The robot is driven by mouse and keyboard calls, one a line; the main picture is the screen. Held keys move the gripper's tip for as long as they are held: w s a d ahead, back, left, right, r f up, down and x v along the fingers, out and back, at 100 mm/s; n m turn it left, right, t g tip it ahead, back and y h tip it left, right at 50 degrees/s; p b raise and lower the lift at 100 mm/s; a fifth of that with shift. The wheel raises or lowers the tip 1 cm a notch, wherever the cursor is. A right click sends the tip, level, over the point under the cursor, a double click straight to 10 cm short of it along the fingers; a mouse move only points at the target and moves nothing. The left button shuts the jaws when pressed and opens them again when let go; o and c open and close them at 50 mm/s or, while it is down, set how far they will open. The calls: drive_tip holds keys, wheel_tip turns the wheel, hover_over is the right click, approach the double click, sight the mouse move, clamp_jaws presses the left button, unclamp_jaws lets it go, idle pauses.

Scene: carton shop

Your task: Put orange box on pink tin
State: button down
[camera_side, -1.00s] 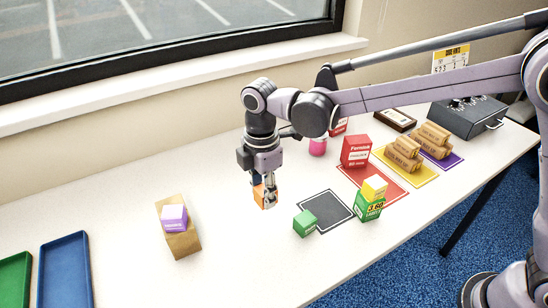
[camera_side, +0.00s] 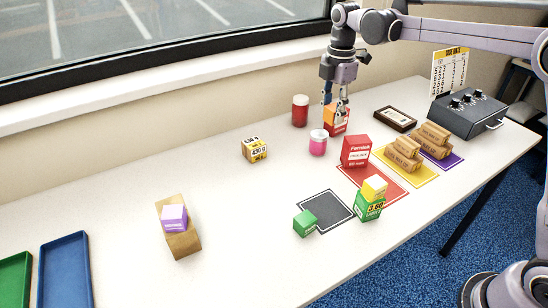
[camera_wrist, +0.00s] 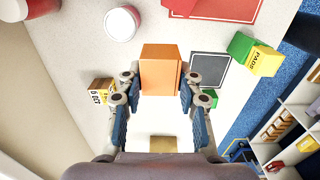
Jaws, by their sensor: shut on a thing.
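My gripper (camera_side: 337,108) is shut on the orange box (camera_side: 328,114) and holds it up at the back of the table. In the wrist view the orange box (camera_wrist: 160,72) sits between the two fingers of my gripper (camera_wrist: 160,82). The pink tin (camera_side: 318,145) with a white lid stands upright on the table, just left of and nearer the camera than the held box. Its white lid shows at the top of the wrist view (camera_wrist: 121,23). Nothing rests on the lid.
A red tin (camera_side: 300,111) stands behind the pink tin. A red box (camera_side: 340,128) is partly hidden behind my gripper, and another red box (camera_side: 356,150) stands to the right. Free table lies in front of the pink tin.

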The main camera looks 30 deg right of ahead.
drive_tip(key=d+r, duration=0.3)
drive_tip(key=d, duration=0.8)
hover_over(318, 134)
wheel_tip(318, 134, down, 8)
drive_tip(key=shift+w+r, duration=0.1)
drive_tip(key=shift+r, duration=0.15)
drive_tip(key=shift+f, duration=1.95)
drive_tip(key=shift+f, duration=0.15)
drive_tip(key=c, duration=0.9)
unclamp_jaws()
